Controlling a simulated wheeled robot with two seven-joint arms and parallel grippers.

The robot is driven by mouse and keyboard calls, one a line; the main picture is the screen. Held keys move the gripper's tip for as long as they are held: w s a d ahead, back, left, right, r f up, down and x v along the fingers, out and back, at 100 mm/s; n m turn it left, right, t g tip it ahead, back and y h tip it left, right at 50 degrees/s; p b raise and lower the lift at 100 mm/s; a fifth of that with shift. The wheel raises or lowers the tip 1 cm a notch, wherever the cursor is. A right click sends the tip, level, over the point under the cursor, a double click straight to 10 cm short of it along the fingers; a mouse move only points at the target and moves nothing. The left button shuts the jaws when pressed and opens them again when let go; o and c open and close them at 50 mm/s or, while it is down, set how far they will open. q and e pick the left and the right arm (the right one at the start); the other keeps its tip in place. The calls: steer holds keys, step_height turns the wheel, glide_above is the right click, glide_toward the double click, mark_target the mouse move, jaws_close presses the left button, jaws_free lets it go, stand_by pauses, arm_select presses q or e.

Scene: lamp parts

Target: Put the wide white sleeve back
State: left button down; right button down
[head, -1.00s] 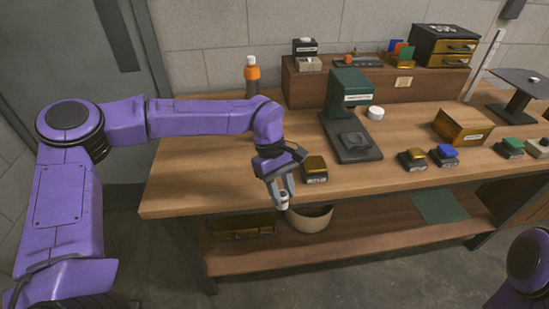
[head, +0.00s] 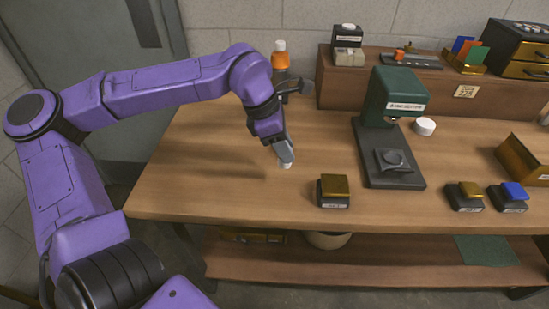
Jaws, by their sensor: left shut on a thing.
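My left gripper (head: 285,158) is shut on a small white piece (head: 287,165), which looks like the white sleeve; only its lower end shows below the fingers. It is over the left part of the wooden bench (head: 200,185), at or just above the top; I cannot tell whether it touches. A separate short white cylinder (head: 424,127) stands on the bench to the right of the green press (head: 392,100). My right gripper is out of the picture.
A black block with a gold top (head: 334,190) stands near the front edge, right of my left gripper. Gold-topped (head: 465,195) and blue-topped (head: 508,197) blocks are farther right. The bench left of the gripper is clear.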

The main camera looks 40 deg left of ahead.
arm_select(q)
steer(key=a+f, duration=0.2)
steer(key=shift+a+f, duration=0.2)
steer(key=shift+f, duration=0.2)
steer(key=shift+a+f, duration=0.15)
steer(key=shift+f, duration=0.8)
steer(key=shift+a+f, duration=0.1)
steer(key=shift+f, duration=0.85)
steer(key=shift+f, duration=0.15)
steer(key=c, duration=0.8)
jaws_free()
steer(key=v, duration=1.2)
steer(key=shift+r, duration=0.25)
steer(key=shift+d, duration=0.1)
